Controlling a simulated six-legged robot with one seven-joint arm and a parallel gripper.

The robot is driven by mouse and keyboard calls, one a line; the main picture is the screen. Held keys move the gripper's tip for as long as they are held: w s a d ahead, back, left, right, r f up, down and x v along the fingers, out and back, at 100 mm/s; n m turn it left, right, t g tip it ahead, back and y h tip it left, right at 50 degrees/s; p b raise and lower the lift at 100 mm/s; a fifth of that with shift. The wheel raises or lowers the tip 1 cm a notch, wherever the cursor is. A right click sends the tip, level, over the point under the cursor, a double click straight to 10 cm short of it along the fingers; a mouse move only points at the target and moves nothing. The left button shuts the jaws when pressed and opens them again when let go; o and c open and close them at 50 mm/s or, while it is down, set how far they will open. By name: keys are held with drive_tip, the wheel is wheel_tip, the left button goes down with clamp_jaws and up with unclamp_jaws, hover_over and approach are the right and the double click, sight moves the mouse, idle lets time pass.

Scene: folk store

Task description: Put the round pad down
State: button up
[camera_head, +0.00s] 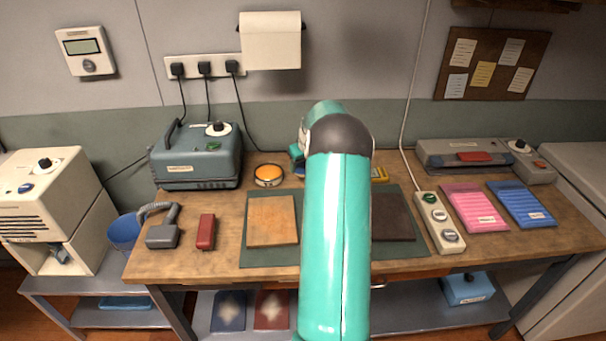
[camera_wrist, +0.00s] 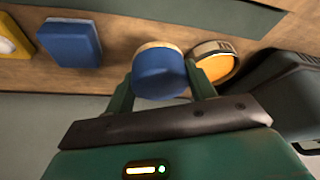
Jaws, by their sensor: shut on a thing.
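The round pad (camera_wrist: 158,75), blue with a tan rim, sits between the fingers of my gripper (camera_wrist: 162,82) in the wrist view. The gripper is shut on it. Whether the pad touches the tabletop, I cannot tell. A round tin with an orange face (camera_wrist: 214,64) lies close beside the pad; it also shows in the head view (camera_head: 268,174), left of my arm. In the head view my arm hides most of the gripper and the pad.
The workbench (camera_head: 180,262) holds a green mat (camera_head: 270,255) with a tan board (camera_head: 272,220) and a dark board (camera_head: 393,217). A grey-blue machine (camera_head: 197,160) stands behind left. A blue block (camera_wrist: 70,42) lies apart from the pad.

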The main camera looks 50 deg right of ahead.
sight(301, 179)
drive_tip(key=f, duration=0.1)
drive_tip(key=w+d+f, duration=0.1)
drive_tip(key=d+f, duration=0.1)
drive_tip(key=shift+w+d, duration=0.15)
drive_tip(key=shift+w, duration=0.1)
drive_tip(key=shift+f, duration=1.65)
drive_tip(key=shift+f, duration=0.1)
drive_tip(key=o, duration=1.3)
